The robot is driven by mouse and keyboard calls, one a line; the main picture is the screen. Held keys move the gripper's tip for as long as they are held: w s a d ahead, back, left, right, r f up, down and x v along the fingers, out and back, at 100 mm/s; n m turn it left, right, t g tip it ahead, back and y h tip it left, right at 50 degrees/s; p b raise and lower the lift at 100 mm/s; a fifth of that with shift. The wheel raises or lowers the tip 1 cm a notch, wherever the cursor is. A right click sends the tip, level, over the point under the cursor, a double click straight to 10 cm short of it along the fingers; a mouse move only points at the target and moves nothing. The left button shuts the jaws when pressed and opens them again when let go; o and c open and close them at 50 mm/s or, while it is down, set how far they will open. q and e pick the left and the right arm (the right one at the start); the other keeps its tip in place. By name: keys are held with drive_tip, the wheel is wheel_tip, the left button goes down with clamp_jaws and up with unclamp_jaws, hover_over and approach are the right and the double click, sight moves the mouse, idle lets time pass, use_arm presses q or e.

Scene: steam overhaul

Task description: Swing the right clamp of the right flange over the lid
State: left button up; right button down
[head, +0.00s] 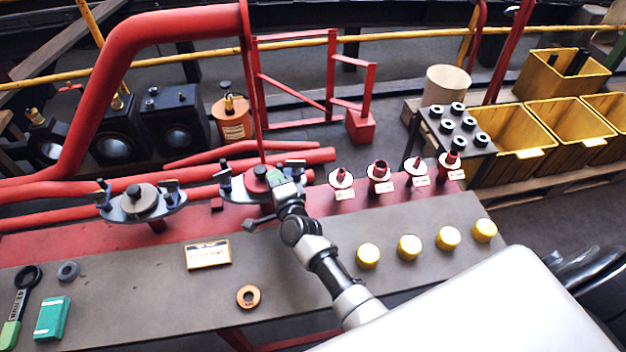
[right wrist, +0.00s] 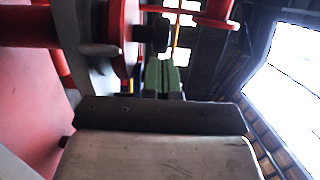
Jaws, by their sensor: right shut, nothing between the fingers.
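The right gripper is shut and empty beside the lid. In the right wrist view its green fingers (right wrist: 162,76) are together, close below a black knob (right wrist: 152,38) next to a red disc (right wrist: 124,40). I cannot tell whether they touch it. My left gripper is not in view.
A left flange (head: 140,204) with two upright clamps stands farther left. Red valve fittings (head: 380,172) and yellow caps (head: 409,247) lie to the right of my arm. An orange ring (head: 248,296), a sign (head: 208,254) and a green box (head: 52,318) lie on the grey bench top.

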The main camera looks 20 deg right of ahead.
drive_tip(key=s, duration=1)
drive_tip(key=shift+s+p, duration=0.35)
drive_tip(key=shift+s, duration=0.05)
drive_tip(key=shift+s+f, duration=0.1)
